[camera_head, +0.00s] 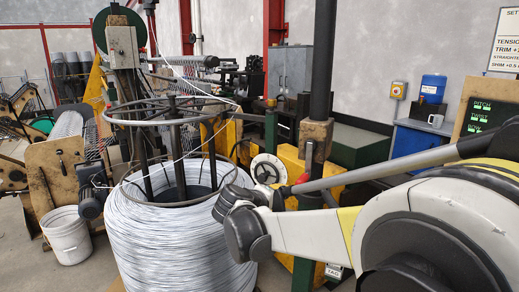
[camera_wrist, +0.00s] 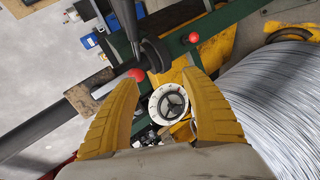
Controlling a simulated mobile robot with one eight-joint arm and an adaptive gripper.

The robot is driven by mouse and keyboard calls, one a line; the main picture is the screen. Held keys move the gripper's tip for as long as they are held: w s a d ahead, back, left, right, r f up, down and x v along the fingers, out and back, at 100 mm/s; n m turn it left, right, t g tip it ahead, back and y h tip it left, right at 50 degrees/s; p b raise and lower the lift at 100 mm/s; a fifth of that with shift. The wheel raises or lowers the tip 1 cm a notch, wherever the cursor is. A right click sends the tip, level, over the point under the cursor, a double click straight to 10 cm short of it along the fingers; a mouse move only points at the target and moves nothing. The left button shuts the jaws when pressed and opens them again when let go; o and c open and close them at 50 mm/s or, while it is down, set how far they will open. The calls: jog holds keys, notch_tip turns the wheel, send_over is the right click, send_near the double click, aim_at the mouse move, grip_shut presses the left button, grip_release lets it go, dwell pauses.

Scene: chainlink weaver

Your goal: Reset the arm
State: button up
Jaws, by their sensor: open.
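My gripper (camera_wrist: 161,80) shows in the wrist view as two yellow fingers spread wide, with nothing held between them. A red ball knob (camera_wrist: 136,75) lies just beyond the left fingertip, beside a dark rod and collar (camera_wrist: 155,54). A second, smaller red knob (camera_wrist: 193,37) is farther up on a green beam. In the head view the handwheel (camera_head: 268,169) is left of a red knob (camera_head: 303,178). My fingers cannot be made out there. Which part is the task's arm, I cannot tell.
A large wire coil (camera_head: 180,245) stands close to my arm; it fills the right of the wrist view. A dark upright post (camera_head: 323,60) rises behind my arm. A white bucket (camera_head: 65,235) is at left. A blue cabinet (camera_head: 417,140) with a mug (camera_head: 435,120) stands at right.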

jog(key=s+d+r+m+g+y, duration=0.1)
jog(key=s+d+m+g, duration=0.1)
jog(key=s+d, duration=0.55)
jog(key=s+d+f+m+y, duration=0.1)
jog(key=s+f+m+y, duration=0.1)
jog(key=s, duration=0.7)
jog(key=s+d+f+m+y, duration=0.2)
jog(key=s, duration=0.7)
jog(key=s+d+f+m+g+y, duration=0.1)
jog(key=s+f+m+y, duration=0.1)
jog(key=s, duration=0.7)
jog(key=shift+d, duration=0.4)
